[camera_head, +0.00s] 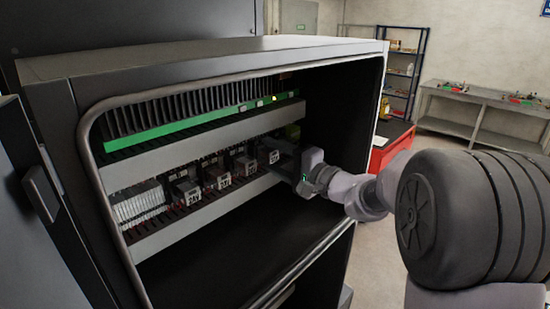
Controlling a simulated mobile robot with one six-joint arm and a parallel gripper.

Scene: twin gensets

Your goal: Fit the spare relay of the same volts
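A row of dark plug-in relays with pale printed labels sits on the lower rail inside the open cabinet (200,62). From left to right I see a relay (187,191), a second relay (218,178), a third relay (245,164) and a fourth relay (269,155). The labels seem to carry volt figures, too small to read surely. My gripper (283,164) reaches into the cabinet from the right, its dark fingers at the right end of the row, close to the fourth relay. I cannot tell whether they touch it, hold anything, or are open.
Grey wiring ducts (185,158) run above and below the relays, with a white module block (140,205) at the left. The cabinet frame surrounds the opening. A red cabinet (388,150), a shelf rack (403,70) and a workbench (470,98) stand behind at right.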

